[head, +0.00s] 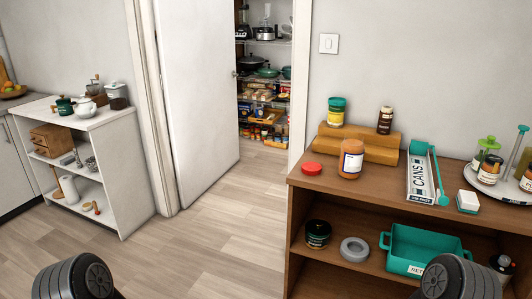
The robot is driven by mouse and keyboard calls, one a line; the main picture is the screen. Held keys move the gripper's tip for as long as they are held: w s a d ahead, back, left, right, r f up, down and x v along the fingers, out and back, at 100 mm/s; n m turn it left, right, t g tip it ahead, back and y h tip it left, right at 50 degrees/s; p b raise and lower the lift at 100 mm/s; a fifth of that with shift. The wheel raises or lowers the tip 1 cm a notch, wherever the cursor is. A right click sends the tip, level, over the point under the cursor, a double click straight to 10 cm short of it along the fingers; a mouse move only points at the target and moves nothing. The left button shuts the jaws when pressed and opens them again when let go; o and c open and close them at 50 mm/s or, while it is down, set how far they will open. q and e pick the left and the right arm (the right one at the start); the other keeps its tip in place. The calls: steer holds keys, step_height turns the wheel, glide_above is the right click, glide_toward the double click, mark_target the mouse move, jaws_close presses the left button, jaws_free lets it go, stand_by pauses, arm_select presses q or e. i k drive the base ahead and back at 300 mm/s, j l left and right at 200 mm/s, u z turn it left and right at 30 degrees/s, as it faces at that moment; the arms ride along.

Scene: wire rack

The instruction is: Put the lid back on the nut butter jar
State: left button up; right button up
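A red round lid (312,169) lies flat on the left end of the brown wooden cabinet top (375,191). Just right of it stands an orange-brown jar (351,161) with a white and blue label, which looks like the nut butter jar. It is upright and has no red lid on it; lid and jar are apart. Neither gripper shows in the head view. Only dark rounded parts of my arms show at the bottom left and bottom right edges.
Behind the jar, a wooden riser (362,143) holds a green-lidded jar (336,112) and a dark bottle (385,121). A "CANS" tray (443,170) stands to the right, then a white box (467,202) and a turntable (496,190). The cabinet front before the jar is clear.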

mark_target(352, 148)
steer(key=i+l+u, duration=0.2)
steer(key=i+u, duration=0.15)
steer(key=i+l+u, duration=0.55)
steer(key=l+u, duration=0.15)
